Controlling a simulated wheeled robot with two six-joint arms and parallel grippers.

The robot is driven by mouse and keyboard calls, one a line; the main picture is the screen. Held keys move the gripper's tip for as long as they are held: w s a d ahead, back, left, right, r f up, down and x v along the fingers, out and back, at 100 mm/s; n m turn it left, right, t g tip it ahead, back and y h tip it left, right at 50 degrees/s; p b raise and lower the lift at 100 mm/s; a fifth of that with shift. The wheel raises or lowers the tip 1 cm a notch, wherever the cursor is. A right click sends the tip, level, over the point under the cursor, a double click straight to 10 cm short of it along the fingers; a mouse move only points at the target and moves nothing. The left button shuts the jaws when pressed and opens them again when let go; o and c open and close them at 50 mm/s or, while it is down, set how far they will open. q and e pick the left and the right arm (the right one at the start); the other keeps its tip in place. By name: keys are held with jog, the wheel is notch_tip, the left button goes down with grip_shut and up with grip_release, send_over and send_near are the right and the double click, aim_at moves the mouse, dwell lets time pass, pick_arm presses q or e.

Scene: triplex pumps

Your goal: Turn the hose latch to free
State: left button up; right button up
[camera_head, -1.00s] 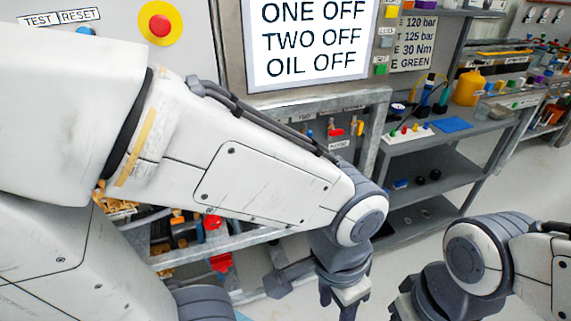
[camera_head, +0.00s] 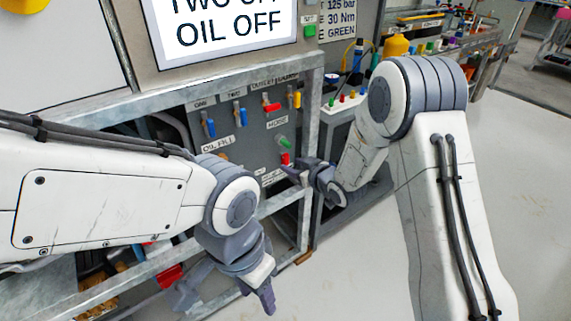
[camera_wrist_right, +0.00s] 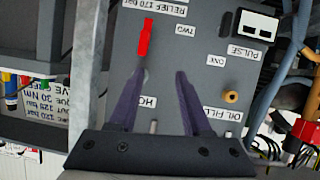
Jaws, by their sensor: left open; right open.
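The grey valve panel (camera_head: 256,145) carries a HOSE label (camera_head: 277,122). Below the label are a green piece (camera_head: 282,141) and a red handle (camera_head: 285,158); I cannot tell which is the hose latch. My right gripper (camera_head: 302,172) is open at the panel's lower right. In the wrist view its fingers (camera_wrist_right: 160,75) are spread, the left one overlapping the handle's lower end; contact is unclear. My left gripper (camera_head: 226,292) is open and empty, low in front of the frame.
Blue levers (camera_head: 210,128), a red lever (camera_head: 271,107) and a yellow lever (camera_head: 297,99) are on the panel. An orange knob (camera_wrist_right: 230,97) is near the OIL FILL label. A galvanised frame (camera_head: 314,120) borders the panel. Open floor (camera_head: 360,265) lies at right.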

aim_at(288, 160)
jog(key=w+d+f+t+y+b, duration=0.2)
jog(key=d+f+t+y, duration=0.1)
jog(key=d+f+y, duration=0.15)
jog(key=shift+h, duration=0.45)
jog(key=x, duration=1)
jog(key=shift+a+f, duration=0.3)
jog(key=shift+a, duration=0.1)
grip_shut()
